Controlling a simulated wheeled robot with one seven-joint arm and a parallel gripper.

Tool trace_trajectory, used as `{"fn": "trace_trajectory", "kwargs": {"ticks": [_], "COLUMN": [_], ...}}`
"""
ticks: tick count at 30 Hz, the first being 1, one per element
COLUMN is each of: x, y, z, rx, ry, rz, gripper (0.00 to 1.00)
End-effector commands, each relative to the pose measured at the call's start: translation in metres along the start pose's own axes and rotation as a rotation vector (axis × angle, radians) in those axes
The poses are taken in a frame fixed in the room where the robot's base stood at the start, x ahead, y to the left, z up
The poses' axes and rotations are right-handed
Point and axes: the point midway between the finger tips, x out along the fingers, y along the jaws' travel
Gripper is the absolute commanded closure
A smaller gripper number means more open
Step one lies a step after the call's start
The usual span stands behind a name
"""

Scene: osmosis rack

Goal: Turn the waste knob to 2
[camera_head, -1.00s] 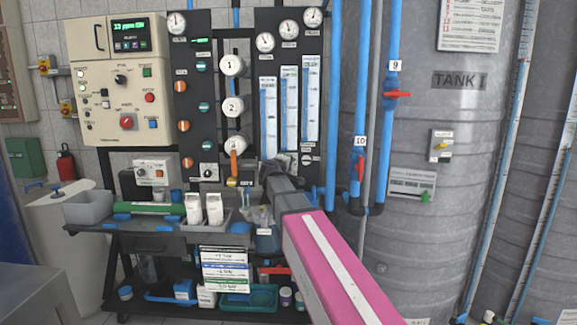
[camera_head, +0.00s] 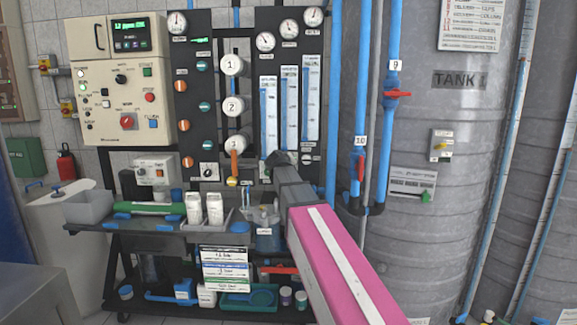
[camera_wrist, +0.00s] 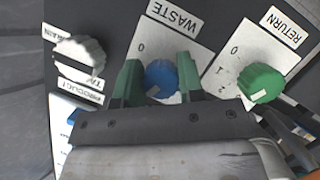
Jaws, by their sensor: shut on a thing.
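The waste knob (camera_wrist: 161,78) is blue with a white pointer mark and sits below the WASTE label (camera_wrist: 173,16) in the wrist view. My gripper (camera_wrist: 160,80) has one green finger on each side of this knob and is shut on it. The white mark lies at the knob's lower left. A 0 shows on the white scale plate (camera_wrist: 150,45); its other numbers are hidden by the fingers and knob. In the head view, my arm covers the waste knob, and my gripper (camera_head: 279,160) is at the lower part of the black panel.
In the wrist view, a green RETURN knob (camera_wrist: 261,83) is close on the right and a white PRODUCT knob (camera_wrist: 80,58) on the left. In the head view, a cart (camera_head: 150,240) with bottles and trays stands below the panel, and a grey tank (camera_head: 440,200) stands right.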

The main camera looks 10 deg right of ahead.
Motion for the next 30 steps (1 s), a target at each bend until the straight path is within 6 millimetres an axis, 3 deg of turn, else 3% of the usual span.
{"fn": "trace_trajectory", "kwargs": {"ticks": [16, 17, 18, 30], "x": [-0.0004, -0.0004, -0.0004, -0.0069], "y": [-0.0005, -0.0005, -0.0004, -0.0002], "z": [0.0022, 0.0022, 0.0020, 0.0012], "rx": [0.022, 0.021, 0.021, 0.020], "ry": [-0.005, -0.005, -0.005, -0.001], "rz": [-0.009, -0.009, -0.009, -0.009], "gripper": [0.88, 0.55, 0.42, 0.39]}}
